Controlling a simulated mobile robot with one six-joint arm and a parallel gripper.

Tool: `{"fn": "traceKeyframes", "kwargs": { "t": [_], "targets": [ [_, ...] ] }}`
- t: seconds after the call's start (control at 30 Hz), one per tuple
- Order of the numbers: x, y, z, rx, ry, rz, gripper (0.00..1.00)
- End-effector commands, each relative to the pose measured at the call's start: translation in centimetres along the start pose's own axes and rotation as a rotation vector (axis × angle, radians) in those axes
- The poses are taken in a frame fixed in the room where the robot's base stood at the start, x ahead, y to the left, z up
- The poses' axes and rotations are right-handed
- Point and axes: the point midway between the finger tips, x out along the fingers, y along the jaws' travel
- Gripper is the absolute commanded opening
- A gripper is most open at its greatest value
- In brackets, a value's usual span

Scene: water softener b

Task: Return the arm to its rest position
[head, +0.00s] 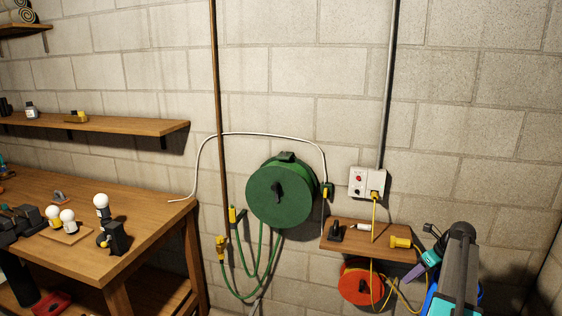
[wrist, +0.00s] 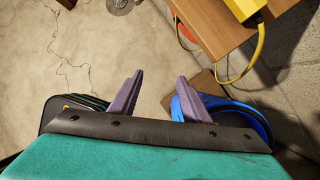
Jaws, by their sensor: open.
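My gripper (wrist: 160,92) is open and empty, its two purple fingers apart with bare concrete floor between them in the wrist view. In the head view my arm is at the lower right, and a purple part of my gripper (head: 432,259) shows just right of the small wooden shelf (head: 348,244). The shelf also shows at the top of the wrist view (wrist: 200,28), apart from the fingers. A yellow plug or adapter (head: 400,242) lies on the shelf's right end; its yellow body also shows in the wrist view (wrist: 243,8).
A blue round object (wrist: 250,122) is low behind the right finger. An orange cord reel (head: 361,284) hangs below the shelf. A yellow cord runs to the wall outlet (head: 368,182). A green hose reel (head: 279,192) and a workbench (head: 150,205) are further left. Open floor shows around a drain (wrist: 120,5).

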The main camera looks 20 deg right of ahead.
Motion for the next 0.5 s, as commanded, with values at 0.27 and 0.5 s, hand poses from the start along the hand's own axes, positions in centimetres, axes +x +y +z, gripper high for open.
{"fn": "traceKeyframes", "kwargs": {
  "t": [0.27,0.5],
  "targets": [
    [10.4,8.9,2.2,-0.093,0.079,0.127,0.43],
    [18.2,17.2,2.1,-0.187,0.158,0.222,0.43]
  ]
}}
